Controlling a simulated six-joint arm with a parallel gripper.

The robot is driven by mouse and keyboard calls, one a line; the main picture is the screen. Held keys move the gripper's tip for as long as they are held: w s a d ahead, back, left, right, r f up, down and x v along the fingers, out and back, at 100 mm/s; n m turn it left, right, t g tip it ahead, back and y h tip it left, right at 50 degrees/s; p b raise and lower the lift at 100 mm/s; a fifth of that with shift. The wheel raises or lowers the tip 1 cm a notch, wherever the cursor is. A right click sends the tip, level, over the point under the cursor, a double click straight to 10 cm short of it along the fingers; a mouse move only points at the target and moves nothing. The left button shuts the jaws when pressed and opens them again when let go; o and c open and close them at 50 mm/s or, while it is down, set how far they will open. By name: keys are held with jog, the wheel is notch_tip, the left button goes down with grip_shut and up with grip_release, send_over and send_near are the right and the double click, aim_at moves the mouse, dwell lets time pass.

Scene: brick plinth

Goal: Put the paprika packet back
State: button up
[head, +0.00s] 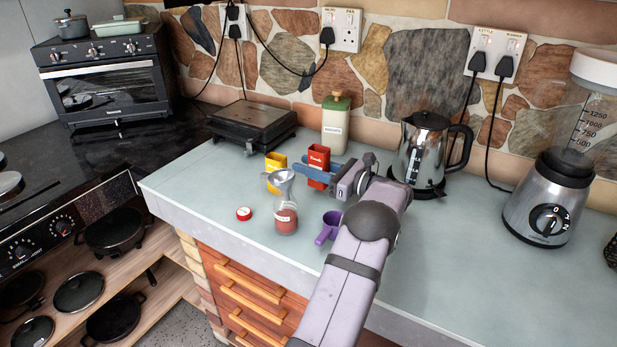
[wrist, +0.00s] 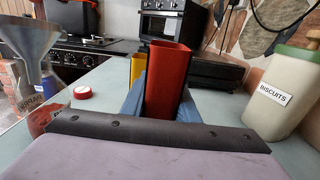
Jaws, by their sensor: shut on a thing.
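The red packet (head: 318,158), with an open top and white lettering too small to read surely, is the likely paprika packet. It stands upright between the blue fingers of my gripper (head: 317,172), which is shut on it. In the wrist view the red packet (wrist: 166,85) fills the middle, with a blue finger on each side. Its base is low over the counter; I cannot tell whether it touches. A yellow packet (head: 275,162) stands just left of it. A glass jar (head: 286,218) with red powder inside and a metal funnel (head: 283,178) in its mouth stands in front.
A red lid (head: 243,214) lies left of the jar. A purple cup (head: 328,229) stands right of the jar. Behind are a biscuits tin (head: 335,125) and a black grill (head: 252,122). A kettle (head: 425,155) and a blender (head: 548,205) are at right. The counter's left front is clear.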

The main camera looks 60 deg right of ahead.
jog(key=shift+f, duration=1.85)
jog(key=shift+f, duration=0.1)
jog(key=shift+f, duration=0.15)
jog(key=o, duration=1.1)
jog(key=shift+c, duration=0.2)
jog(key=shift+r, duration=0.3)
jog(key=s+b, duration=0.1)
jog(key=s, duration=1.1)
jog(key=shift+b, duration=0.35)
